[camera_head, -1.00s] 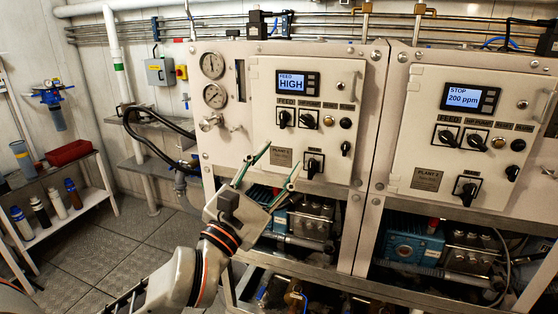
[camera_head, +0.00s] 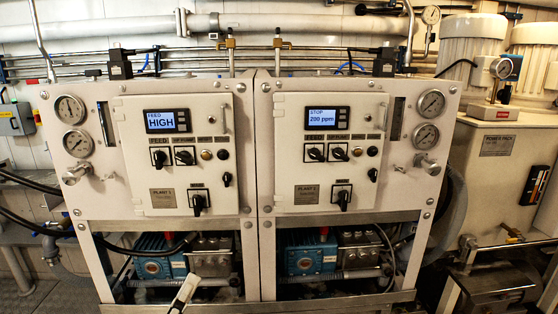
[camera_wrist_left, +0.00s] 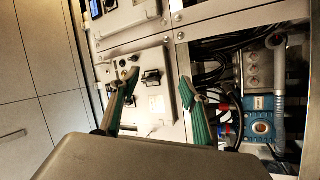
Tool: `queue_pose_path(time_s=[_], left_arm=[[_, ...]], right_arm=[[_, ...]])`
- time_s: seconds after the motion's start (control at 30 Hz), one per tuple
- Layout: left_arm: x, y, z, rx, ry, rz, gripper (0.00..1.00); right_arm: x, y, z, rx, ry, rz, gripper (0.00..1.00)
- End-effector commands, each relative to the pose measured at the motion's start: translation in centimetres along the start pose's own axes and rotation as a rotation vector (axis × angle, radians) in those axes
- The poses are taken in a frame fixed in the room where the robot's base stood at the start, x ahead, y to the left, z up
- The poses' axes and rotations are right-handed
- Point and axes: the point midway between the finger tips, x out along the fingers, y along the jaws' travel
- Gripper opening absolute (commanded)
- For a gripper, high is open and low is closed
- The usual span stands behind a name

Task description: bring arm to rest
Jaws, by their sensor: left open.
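My left gripper (camera_head: 186,290) shows only as a small pale piece at the bottom edge of the head view, in front of the lower bay of the left plant. In the left wrist view its two green-padded fingers (camera_wrist_left: 158,80) are spread apart with nothing between them. A panel with a black knob shows beyond the fingers; whether they touch it I cannot tell, but no contact is visible. The rest of the left arm is outside the head view. My right gripper is in neither view.
Blue pumps (camera_head: 160,265) sit in open bays below. A large tan unit (camera_head: 505,190) stands at the right. Pipes run along the back wall.

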Motion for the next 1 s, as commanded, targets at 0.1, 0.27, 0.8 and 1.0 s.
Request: queue_pose_path(time_s=[0.1,0.27,0.8,1.0], left_arm=[[-3.7,-5.6,5.2,0.277,-0.144,-0.124,0.46],[-10.0,-12.8,10.8,0.605,-0.367,-0.275,0.46],[-25.6,-23.8,16.5,1.101,-0.845,-0.519,0.46],[-25.5,-23.8,16.4,1.101,-0.844,-0.518,0.46]], right_arm=[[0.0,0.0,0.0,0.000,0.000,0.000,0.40],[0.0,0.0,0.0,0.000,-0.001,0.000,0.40],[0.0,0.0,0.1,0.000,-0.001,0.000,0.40],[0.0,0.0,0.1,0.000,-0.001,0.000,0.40]])
